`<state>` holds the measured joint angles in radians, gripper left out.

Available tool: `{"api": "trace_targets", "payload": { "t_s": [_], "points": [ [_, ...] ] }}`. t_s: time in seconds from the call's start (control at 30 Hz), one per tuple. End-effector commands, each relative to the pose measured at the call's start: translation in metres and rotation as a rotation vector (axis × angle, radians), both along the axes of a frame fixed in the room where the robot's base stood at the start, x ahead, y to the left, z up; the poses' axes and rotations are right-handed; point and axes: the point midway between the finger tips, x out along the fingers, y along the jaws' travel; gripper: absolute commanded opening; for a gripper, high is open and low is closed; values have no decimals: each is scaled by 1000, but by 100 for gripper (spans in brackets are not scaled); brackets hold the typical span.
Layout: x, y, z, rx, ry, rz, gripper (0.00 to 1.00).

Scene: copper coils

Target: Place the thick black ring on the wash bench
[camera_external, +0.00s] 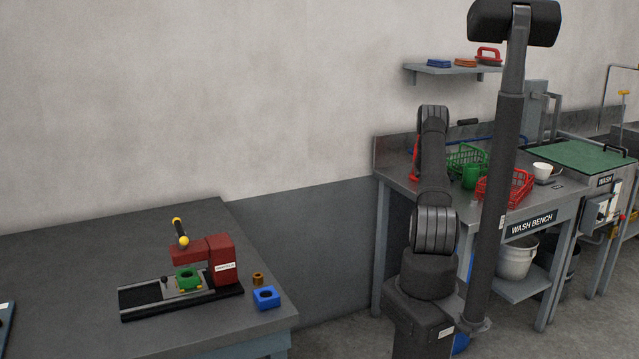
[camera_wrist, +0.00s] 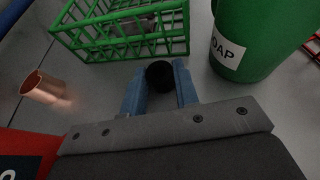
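My gripper (camera_wrist: 160,85) shows in the wrist view with two blue fingers pointing at the wash bench top. A dark, round black piece, which looks like the thick black ring (camera_wrist: 160,76), sits between the fingertips and fills the gap. Its hole is not clear, and I cannot tell if it touches the bench. The wash bench (camera_external: 402,183) stands at the right in the external view; its grey top (camera_wrist: 100,92) lies under my gripper. In the external view my arm hides the gripper and ring.
A green basket (camera_wrist: 88,36) lies just beyond the fingers. A green soap container (camera_wrist: 258,40) stands at right, a copper tube piece (camera_wrist: 45,88) at left, and a red object (camera_wrist: 25,150) lower left. A red basket (camera_external: 508,188) is on the bench. A red press (camera_external: 218,262) stands on the left table.

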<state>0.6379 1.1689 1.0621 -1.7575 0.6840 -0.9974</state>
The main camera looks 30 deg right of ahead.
Motion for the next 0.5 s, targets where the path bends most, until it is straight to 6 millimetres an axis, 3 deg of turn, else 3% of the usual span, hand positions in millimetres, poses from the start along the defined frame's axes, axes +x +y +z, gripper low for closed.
{"api": "trace_targets", "payload": {
  "t_s": [0.03, 0.1, 0.5],
  "points": [
    [0, 0, 0, 0, 0, 0, 38],
    [0, 0, 0, 0, 0, 0, 48],
    [-1, 6, 6, 0, 0, 1, 48]
  ]
}}
